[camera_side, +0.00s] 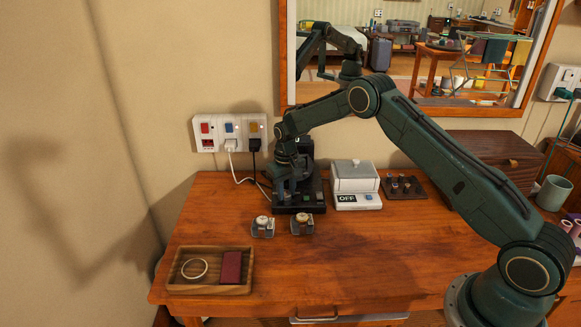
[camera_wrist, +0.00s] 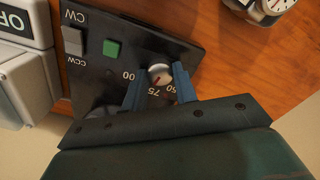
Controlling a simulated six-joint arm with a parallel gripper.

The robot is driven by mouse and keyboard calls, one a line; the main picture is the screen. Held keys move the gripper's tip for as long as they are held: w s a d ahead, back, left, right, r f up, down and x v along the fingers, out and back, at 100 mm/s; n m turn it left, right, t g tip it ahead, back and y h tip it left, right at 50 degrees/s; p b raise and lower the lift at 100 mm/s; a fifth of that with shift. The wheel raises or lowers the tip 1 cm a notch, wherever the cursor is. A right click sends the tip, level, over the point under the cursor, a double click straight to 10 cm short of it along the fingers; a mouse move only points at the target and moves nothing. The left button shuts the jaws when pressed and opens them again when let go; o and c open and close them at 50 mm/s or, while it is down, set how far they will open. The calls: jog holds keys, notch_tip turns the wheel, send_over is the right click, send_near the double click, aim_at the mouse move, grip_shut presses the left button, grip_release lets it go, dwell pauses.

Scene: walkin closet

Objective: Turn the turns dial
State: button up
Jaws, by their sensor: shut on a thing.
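The turns dial (camera_wrist: 159,75) is a small round silver knob with a red mark, on a black control box (camera_wrist: 92,88). Printed numbers, among them 75 and what reads as 50, lie around it. My gripper (camera_wrist: 160,84) has its two blue fingers on either side of the dial and is shut on it. The box also bears a green button (camera_wrist: 112,49) and a grey switch (camera_wrist: 72,41) between CW and CCW labels. In the side view my gripper (camera_side: 285,190) points down at the black box (camera_side: 312,202) at the table's back; the dial is hidden there.
Two watches on stands (camera_side: 262,226) (camera_side: 302,224) sit just in front of the box. A white unit marked OFF (camera_side: 356,184) stands close on its right. A wooden tray (camera_side: 239,287) lies front left. The table's front middle is clear.

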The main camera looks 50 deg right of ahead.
aim_at(286, 193)
jog(key=m, duration=0.6)
jog(key=shift+m, duration=0.3)
dwell(0.4)
jog(key=o, duration=1)
jog(key=shift+c, duration=0.2)
notch_tip(286, 193, up, 14)
